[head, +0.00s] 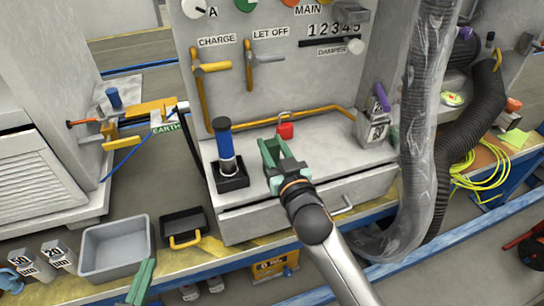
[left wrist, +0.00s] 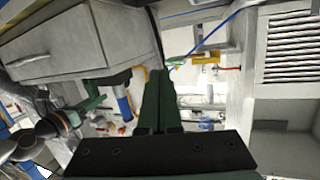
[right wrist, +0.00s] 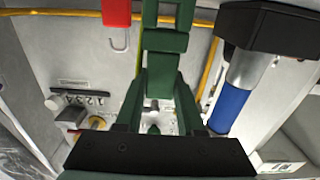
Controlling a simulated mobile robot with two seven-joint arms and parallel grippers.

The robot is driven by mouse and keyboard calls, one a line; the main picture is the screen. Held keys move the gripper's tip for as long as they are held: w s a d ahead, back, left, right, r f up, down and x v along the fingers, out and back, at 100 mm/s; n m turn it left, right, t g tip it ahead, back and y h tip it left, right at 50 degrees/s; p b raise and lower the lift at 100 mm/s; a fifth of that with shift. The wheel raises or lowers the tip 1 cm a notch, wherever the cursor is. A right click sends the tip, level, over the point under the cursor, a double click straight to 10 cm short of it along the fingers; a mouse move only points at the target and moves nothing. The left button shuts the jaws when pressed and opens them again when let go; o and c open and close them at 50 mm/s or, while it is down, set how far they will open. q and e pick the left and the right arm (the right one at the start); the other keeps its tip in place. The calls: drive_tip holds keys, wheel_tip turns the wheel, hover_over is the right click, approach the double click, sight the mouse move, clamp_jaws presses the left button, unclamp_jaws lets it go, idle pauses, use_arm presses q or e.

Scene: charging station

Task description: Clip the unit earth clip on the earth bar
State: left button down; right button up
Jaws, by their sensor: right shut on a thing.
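In the head view a green "EARTH" label (head: 166,128) hangs under a yellow-orange fixture (head: 150,110) on the left cabinet's side. A grey end, an orange-red tip and a blue part show beside it. I cannot tell surely which piece is the earth bar. My right gripper (head: 278,153) is over the ledge, between the blue-handled tool and the red padlock. It is shut on a green piece (right wrist: 166,42) that lies between its fingers; I cannot tell whether this is the earth clip. My left gripper (head: 142,283) is shut and empty; its fingers meet in the left wrist view (left wrist: 158,78).
A blue-handled tool (head: 226,150) stands upright in a black holder. A red padlock (head: 285,130) hangs near a yellow pipe (head: 300,118). A grey bin (head: 117,247) and a black tray (head: 185,225) occupy the front bench. Thick hoses (head: 425,130) rise at right.

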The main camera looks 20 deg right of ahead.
clamp_jaws()
drive_tip(key=shift+r, duration=0.1)
